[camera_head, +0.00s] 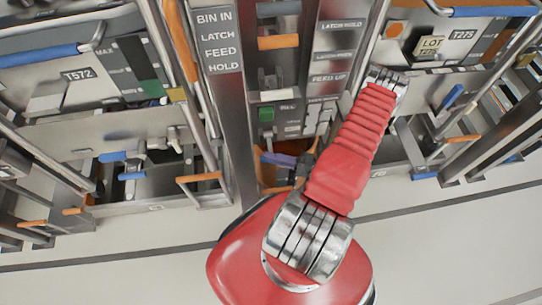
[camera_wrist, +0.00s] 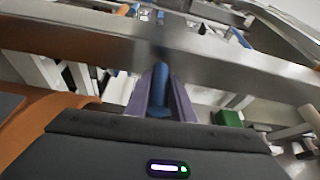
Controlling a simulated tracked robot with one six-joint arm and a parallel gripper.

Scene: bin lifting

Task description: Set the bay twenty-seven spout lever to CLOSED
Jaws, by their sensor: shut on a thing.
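In the wrist view, a blue lever handle (camera_wrist: 160,88) stands between the two purple fingers of my gripper (camera_wrist: 160,98). The fingers are closed on its sides. Its upper end lies against a wide metal bar, and its base is hidden by my gripper's dark body. I see no label on this lever, so I cannot tell its bay or setting. In the head view, a label that seems to read T275 (camera_head: 463,34) is on the right unit.
A metal bar (camera_wrist: 230,62) crosses just beyond my fingers. A green block (camera_wrist: 228,118) sits close on the right. In the head view, a central column carries a green button (camera_head: 266,113) and an orange handle (camera_head: 278,42). Pale floor (camera_head: 110,265) is clear in front.

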